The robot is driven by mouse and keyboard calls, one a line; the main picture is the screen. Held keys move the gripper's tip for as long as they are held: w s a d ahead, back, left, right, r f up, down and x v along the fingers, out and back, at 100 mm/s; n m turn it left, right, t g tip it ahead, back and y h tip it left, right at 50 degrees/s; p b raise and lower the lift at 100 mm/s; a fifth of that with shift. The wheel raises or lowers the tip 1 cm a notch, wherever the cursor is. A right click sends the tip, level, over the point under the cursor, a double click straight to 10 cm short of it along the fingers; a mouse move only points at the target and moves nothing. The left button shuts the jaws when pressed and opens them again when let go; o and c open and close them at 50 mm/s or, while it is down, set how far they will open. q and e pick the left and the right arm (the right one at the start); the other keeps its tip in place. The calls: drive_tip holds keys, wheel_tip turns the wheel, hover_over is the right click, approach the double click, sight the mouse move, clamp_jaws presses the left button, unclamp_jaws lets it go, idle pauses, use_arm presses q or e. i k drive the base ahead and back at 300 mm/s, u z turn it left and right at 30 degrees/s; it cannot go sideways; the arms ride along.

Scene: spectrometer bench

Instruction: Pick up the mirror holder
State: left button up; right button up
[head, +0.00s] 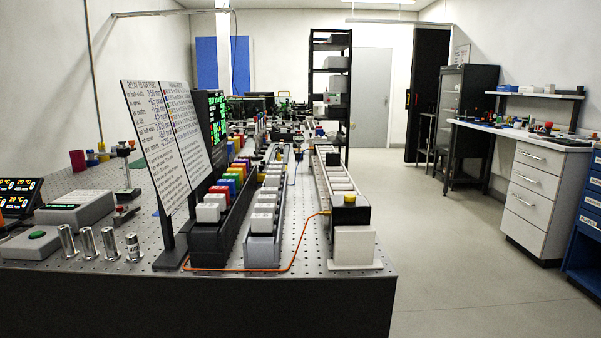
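Neither of my grippers shows in the head view. I cannot tell for sure which thing is the mirror holder. A small dark post mount (126,175) stands upright on the left of the optical bench (320,225), behind the silver cylinders. Many small optical parts (285,118) stand at the far end of the bench, too small to tell apart.
Two upright text boards (170,135) block part of the bench. Rails with coloured blocks (232,180) and pale blocks (265,215) run lengthwise. Several silver cylinders (88,243) stand front left. An orange cable (295,255) crosses the front. Floor (450,250) is clear at right.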

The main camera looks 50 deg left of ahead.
sight(332, 159)
drive_tip(key=u, duration=1.9)
